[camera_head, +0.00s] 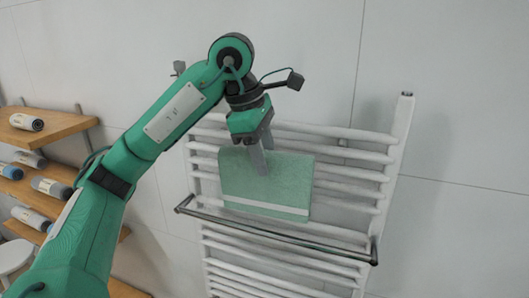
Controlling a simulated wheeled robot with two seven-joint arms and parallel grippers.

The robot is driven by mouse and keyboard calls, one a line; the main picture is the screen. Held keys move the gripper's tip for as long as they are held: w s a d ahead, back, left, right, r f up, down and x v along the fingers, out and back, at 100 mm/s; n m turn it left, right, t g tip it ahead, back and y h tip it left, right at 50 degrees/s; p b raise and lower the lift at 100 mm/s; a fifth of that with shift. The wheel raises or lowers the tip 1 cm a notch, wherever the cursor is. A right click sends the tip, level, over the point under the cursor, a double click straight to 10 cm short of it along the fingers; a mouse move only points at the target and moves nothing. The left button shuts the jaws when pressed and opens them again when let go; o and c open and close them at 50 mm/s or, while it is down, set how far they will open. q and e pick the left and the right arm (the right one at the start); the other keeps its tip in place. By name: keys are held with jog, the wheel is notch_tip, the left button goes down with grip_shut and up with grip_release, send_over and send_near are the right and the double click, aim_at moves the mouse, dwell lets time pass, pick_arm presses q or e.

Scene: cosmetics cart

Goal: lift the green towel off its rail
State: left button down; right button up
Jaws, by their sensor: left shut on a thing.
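The green towel (262,187), with a pale stripe near its lower edge, hangs flat in front of the white rail rack (391,165). My left gripper (262,170) comes down from above and is shut on the towel at its upper edge. The fingers cover a small part of the towel. The towel's lower edge shows above the dark front bar (290,240). I cannot tell whether the towel still touches a rail behind it. My right gripper is not in view.
A white stool (14,256) is at the lower left. The tiled wall (460,110) behind the rack is bare at the right.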

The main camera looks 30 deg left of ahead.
pick_arm(q)
jog(key=s+d, duration=0.5)
jog(key=s, duration=0.3)
jog(key=shift+a, duration=0.1)
